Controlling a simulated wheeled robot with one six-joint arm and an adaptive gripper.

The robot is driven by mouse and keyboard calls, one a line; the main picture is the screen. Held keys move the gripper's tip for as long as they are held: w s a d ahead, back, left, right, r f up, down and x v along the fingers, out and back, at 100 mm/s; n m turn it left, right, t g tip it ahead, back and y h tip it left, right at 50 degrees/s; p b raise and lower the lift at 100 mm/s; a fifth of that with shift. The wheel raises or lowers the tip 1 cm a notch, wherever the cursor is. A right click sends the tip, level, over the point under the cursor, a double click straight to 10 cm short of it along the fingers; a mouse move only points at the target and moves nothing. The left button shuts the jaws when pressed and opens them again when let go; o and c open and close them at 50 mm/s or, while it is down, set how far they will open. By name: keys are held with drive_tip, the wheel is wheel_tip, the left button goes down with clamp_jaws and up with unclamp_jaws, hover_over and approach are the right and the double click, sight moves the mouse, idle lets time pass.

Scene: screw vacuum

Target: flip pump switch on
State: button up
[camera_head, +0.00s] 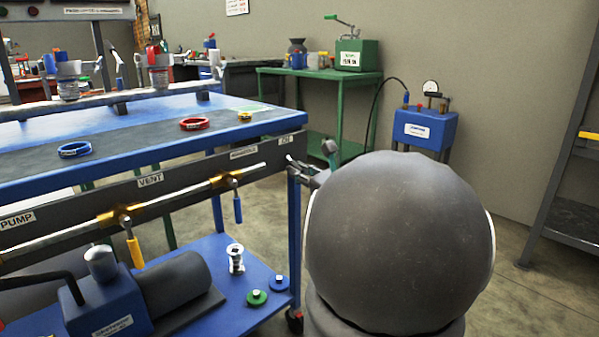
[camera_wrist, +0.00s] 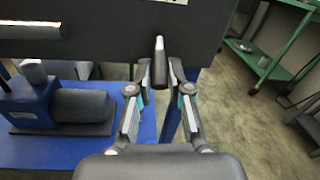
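In the head view my gripper (camera_head: 318,166) is at the right end of the panel, largely hidden behind my own arm. The switch is not clear there. The blue pump with a dark motor (camera_head: 178,282) sits on the lower shelf; it also shows in the wrist view (camera_wrist: 80,106).
The panel (camera_head: 185,183) carries a pipe with valves, including a yellow handle (camera_head: 135,252) and a blue handle (camera_head: 238,209). Rings (camera_head: 75,150) lie on the bench top. A green table (camera_head: 318,75) and a blue device (camera_head: 425,128) stand behind.

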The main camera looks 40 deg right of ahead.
clamp_jaws()
drive_tip(key=shift+r+p, duration=0.2)
drive_tip(key=shift+p, duration=0.3)
drive_tip(key=shift+s+r+g+p, duration=0.1)
drive_tip(key=shift+r+g+p, duration=0.35)
drive_tip(key=shift+p, duration=0.65)
drive_tip(key=r+g+p, duration=0.1)
drive_tip(key=g+p, duration=0.1)
drive_tip(key=p, duration=0.3)
drive_tip(key=shift+s, duration=0.15)
drive_tip(key=g+p, duration=0.1)
drive_tip(key=p, duration=0.1)
drive_tip(key=g+p, duration=0.1)
drive_tip(key=p, duration=0.2)
drive_tip(key=shift+r+g+p, duration=0.25)
drive_tip(key=shift+r+p, duration=0.1)
drive_tip(key=shift+r+n+g+p, duration=0.25)
drive_tip(key=shift+g+p, duration=0.25)
drive_tip(key=shift+g, duration=0.4)
drive_tip(key=shift+w+r+g, duration=0.1)
drive_tip(key=shift+r+g, duration=0.2)
drive_tip(key=shift+g, duration=0.65)
drive_tip(key=shift+w+r+g, duration=0.1)
drive_tip(key=shift+r+g, duration=0.2)
drive_tip(key=shift+g, duration=0.65)
